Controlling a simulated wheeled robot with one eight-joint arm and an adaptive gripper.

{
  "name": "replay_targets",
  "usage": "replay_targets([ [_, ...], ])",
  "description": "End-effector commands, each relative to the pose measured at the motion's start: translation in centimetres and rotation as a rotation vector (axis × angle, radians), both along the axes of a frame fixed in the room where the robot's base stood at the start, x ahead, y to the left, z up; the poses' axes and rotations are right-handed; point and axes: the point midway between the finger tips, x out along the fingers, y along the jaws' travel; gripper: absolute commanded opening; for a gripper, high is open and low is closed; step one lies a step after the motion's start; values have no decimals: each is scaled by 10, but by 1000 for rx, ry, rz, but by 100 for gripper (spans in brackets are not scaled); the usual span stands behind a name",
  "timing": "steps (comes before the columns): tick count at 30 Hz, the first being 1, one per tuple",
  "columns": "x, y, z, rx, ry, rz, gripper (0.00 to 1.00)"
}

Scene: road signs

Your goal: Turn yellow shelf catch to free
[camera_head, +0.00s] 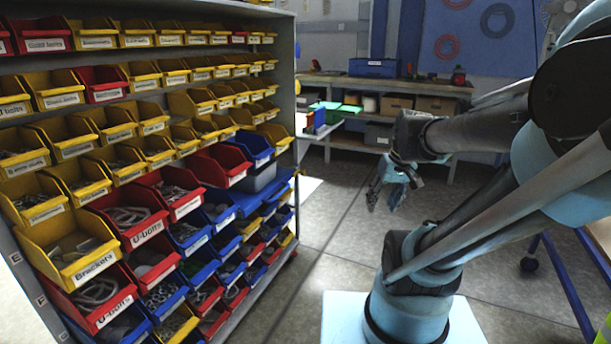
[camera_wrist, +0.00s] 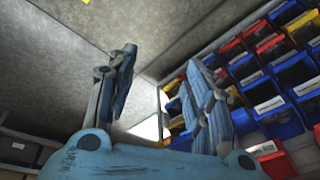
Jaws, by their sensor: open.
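I cannot make out a yellow shelf catch in either view. The shelf rack (camera_head: 285,30) on the left holds rows of yellow, red and blue bins, and no catch can be told apart on it. My gripper (camera_head: 384,198) hangs in free air over the floor, right of the rack and apart from it. Its fingers point down in the head view. In the wrist view my gripper (camera_wrist: 162,70) has its two light blue fingers spread, with nothing between them.
A workbench (camera_head: 345,80) with a blue case (camera_head: 373,68) and boxes stands at the back. A blue-legged table (camera_head: 566,280) is at the right. Bare concrete floor (camera_head: 335,235) lies between rack and arm. Blue and red bins (camera_wrist: 280,75) show right in the wrist view.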

Motion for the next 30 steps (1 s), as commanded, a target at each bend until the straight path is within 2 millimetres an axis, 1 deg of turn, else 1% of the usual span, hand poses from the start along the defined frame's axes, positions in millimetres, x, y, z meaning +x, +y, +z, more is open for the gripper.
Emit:
replay_targets([
  [1, 14, 5, 7, 16, -6, 23, 47],
  [6, 59, 22, 23, 77, -33, 113, 47],
  [11, 104, 37, 35, 131, -66, 196, 47],
  [15, 144, 50, 41, 178, -100, 267, 47],
  [17, 161, 55, 43, 197, -115, 296, 47],
  [22, 211, 68, 44, 252, -167, 377, 47],
  [30, 291, 87, 35, 332, -262, 499, 47],
])
